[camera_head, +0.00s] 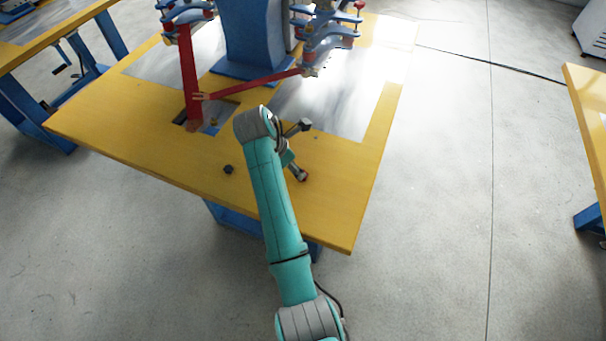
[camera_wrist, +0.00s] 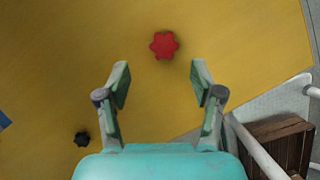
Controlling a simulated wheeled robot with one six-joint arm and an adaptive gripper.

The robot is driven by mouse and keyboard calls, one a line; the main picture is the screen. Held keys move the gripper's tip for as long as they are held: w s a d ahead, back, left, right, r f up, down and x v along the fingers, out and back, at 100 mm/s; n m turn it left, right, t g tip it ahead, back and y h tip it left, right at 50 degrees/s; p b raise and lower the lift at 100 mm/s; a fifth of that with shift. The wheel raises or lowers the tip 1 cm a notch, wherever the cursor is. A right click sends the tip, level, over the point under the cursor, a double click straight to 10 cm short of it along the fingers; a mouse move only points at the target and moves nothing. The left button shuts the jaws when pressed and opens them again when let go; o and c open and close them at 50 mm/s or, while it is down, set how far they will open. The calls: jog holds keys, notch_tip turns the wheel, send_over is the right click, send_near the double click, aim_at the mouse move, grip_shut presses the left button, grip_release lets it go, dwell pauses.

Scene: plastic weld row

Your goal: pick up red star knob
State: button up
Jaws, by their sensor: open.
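The red star knob (camera_wrist: 163,45) lies on the yellow tabletop in the wrist view, a little above the fingertips in the picture and about centred between them. My gripper (camera_wrist: 160,74) is open, with nothing between its fingers. In the head view my gripper (camera_head: 298,171) hangs over the front part of the yellow table. A small reddish spot shows at its tip there, but I cannot tell whether it is the knob.
A black knob (camera_wrist: 82,138) lies on the table (camera_head: 325,212); in the head view it is left of my arm. A blue machine (camera_head: 255,40) with red arms stands at the back. A brown slatted crate (camera_wrist: 287,140) is beyond the table edge.

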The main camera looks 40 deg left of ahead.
jog(key=shift+d+x, duration=0.2)
jog(key=shift+x, duration=2.95)
jog(key=c, duration=1)
